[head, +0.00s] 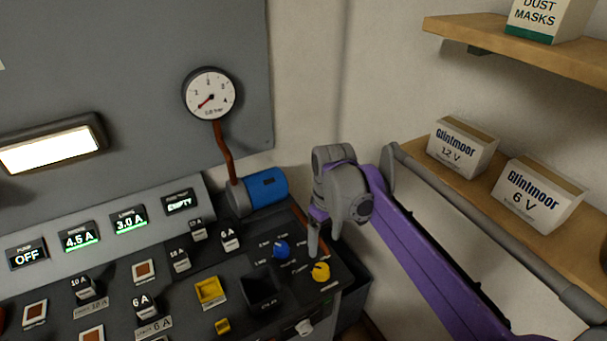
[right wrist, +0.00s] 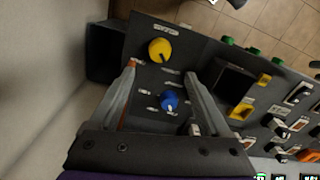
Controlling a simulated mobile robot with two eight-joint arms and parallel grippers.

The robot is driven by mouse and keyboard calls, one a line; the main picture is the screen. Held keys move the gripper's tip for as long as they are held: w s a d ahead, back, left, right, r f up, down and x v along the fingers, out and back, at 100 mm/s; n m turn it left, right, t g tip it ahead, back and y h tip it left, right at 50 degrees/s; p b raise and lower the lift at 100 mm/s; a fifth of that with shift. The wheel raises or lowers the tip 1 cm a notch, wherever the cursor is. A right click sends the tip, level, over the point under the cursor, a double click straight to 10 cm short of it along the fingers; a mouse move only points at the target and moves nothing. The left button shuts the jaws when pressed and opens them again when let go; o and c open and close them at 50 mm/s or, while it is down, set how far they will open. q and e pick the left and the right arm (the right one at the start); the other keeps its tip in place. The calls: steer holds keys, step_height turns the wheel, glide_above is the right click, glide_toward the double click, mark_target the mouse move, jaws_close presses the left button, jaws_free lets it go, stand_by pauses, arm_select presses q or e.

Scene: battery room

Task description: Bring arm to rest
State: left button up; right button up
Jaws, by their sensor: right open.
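My right arm (head: 425,262), purple and grey, comes in from the lower right in the head view. Its gripper (head: 318,240) points down over the right end of the dark control panel (head: 325,292), close to the blue knob (head: 281,249) and the yellow knob (head: 321,271). In the right wrist view the gripper (right wrist: 162,75) has its two fingers spread with nothing held between them. The blue knob (right wrist: 170,100) and yellow knob (right wrist: 159,49) show in the gap between and beyond the fingers. My left gripper is in neither view.
Shelves at the right hold Glintmoor 12 V (head: 461,149) and 6 V (head: 537,196) boxes and a dust masks box (head: 546,18). A blue cylinder (head: 265,189) and pipe to a gauge (head: 210,94) stand behind the panel. A dark bin (right wrist: 105,48) is beside the panel.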

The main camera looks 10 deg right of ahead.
steer(key=s+d+f+m+t, duration=0.2)
steer(key=s+f+m, duration=0.1)
steer(key=s, duration=0.7)
steer(key=s+d+f+m+t, duration=0.2)
steer(key=s+f, duration=0.3)
steer(key=s, duration=0.5)
steer(key=shift+s+d+m+t, duration=0.15)
steer(key=shift+s+m+t, duration=0.1)
steer(key=shift+m+t, duration=0.5)
steer(key=shift+f, duration=0.1)
